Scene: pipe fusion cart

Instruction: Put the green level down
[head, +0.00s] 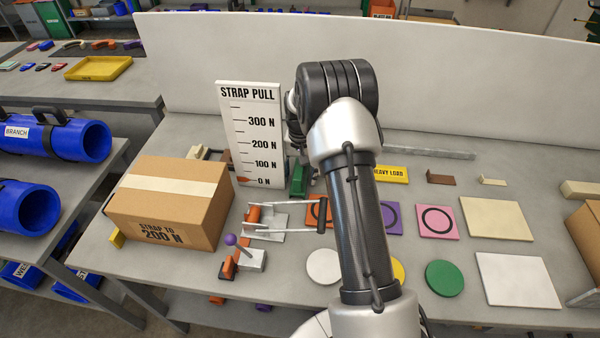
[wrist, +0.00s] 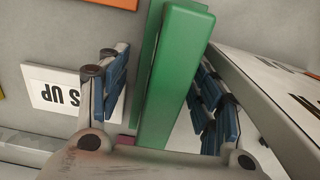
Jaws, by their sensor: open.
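The green level (head: 298,178) shows in the head view on the table side of the strap pull board, partly hidden by my arm. In the wrist view the green level (wrist: 175,80) is a long bar running between my fingers. My gripper (wrist: 160,95) is open, with one blue-padded finger on each side of the level. A gap shows between the left finger and the level; the right finger is closer to it. I cannot tell whether the level rests fully on the table.
The white strap pull board (head: 250,135) stands close beside my gripper. Colored discs and plates, such as the green disc (head: 444,278), lie at right. A pale panel (head: 470,85) closes the back.

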